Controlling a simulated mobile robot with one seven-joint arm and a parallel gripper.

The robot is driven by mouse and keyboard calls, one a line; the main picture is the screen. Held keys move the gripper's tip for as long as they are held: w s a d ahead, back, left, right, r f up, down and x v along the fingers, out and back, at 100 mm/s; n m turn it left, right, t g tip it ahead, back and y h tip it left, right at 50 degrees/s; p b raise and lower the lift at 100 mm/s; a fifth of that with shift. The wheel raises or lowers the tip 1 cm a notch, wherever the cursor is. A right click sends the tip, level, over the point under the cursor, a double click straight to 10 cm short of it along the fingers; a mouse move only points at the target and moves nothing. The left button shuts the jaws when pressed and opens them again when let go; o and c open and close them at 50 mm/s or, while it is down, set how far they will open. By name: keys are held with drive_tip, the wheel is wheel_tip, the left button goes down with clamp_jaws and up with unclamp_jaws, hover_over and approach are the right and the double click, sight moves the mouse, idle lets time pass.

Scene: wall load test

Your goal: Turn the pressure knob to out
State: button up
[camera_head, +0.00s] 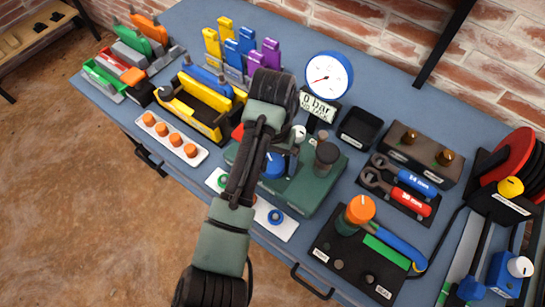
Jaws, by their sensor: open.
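A green box (310,189) stands near the middle of the blue bench. A blue round knob (273,166) sits on its left part, partly behind my arm, and a dark knob (326,156) stands on its right part. No readable label tells which knob is the pressure knob. A round white gauge (329,76) stands behind the box, over a sign (318,107) reading 0 bar. My gripper (284,158) is over the left part of the box, close to the blue knob. It is open and mostly hidden by my arm; contact cannot be told.
A black panel with an orange-topped knob (360,209) lies at front right, with wrenches (400,187) behind it. A white strip with orange knobs (171,139) lies left. A yellow-black holder (203,104) stands behind it. A red reel (508,165) is far right.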

drive_tip(key=c, duration=1.4)
drive_tip(key=shift+o, duration=0.2)
drive_tip(key=shift+r+n+p, duration=0.1)
drive_tip(key=shift+n+p, duration=0.2)
drive_tip(key=shift+p, duration=0.1)
